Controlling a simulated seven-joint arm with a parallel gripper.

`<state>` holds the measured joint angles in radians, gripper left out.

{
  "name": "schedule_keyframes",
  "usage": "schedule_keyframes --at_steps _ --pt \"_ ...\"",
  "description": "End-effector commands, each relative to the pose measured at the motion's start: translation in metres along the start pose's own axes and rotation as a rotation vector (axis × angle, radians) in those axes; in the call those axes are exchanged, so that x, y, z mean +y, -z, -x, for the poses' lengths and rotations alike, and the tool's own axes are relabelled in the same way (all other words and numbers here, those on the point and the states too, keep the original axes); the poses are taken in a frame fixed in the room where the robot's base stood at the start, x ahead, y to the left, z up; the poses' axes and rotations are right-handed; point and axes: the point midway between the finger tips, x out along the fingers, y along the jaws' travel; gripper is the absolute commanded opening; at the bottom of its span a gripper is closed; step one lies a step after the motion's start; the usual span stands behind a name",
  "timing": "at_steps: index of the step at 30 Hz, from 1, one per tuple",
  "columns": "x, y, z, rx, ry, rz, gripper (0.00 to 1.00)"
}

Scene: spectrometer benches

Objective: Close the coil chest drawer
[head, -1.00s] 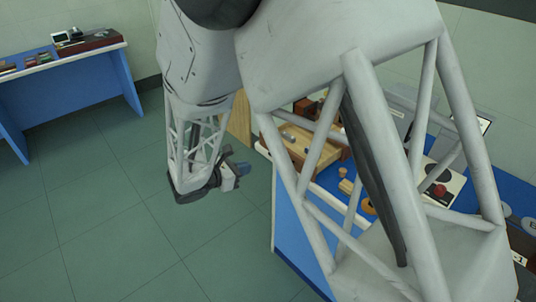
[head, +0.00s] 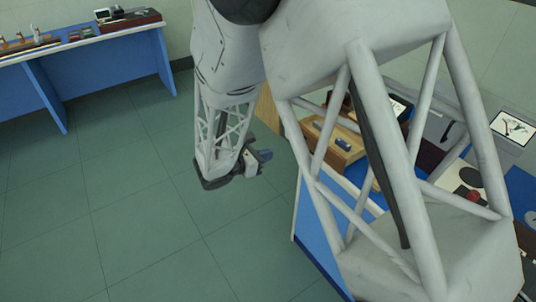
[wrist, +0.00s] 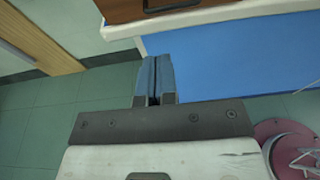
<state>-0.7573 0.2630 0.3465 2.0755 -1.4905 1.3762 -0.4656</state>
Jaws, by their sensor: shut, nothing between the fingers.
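The coil chest drawer (head: 341,150) is light wood and stands out open on the blue bench at right in the head view. A small grey-blue piece lies in it; my arm's struts hide part of it and much of the chest behind. In the wrist view a brown wooden front with a metal handle (wrist: 172,5) shows at the top edge, likely the drawer's. My gripper (head: 265,155) hangs left of the drawer, off the bench and apart from it. In the wrist view its blue fingers (wrist: 154,62) are shut and empty, pointing toward the bench edge.
The bench's white-edged top (wrist: 215,15) and blue side (wrist: 230,60) lie ahead of my fingers. A red-knobbed device (head: 470,194) and a tablet (head: 513,128) are farther right. Another blue bench (head: 90,48) stands at upper left. Green floor between is clear.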

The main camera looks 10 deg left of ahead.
Motion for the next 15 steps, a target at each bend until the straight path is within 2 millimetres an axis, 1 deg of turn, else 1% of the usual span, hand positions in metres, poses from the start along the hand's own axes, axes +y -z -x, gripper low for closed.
schedule_keyframes --at_steps 15 --pt "0.0 0.0 -0.059 -0.001 0.001 0.001 0.0"
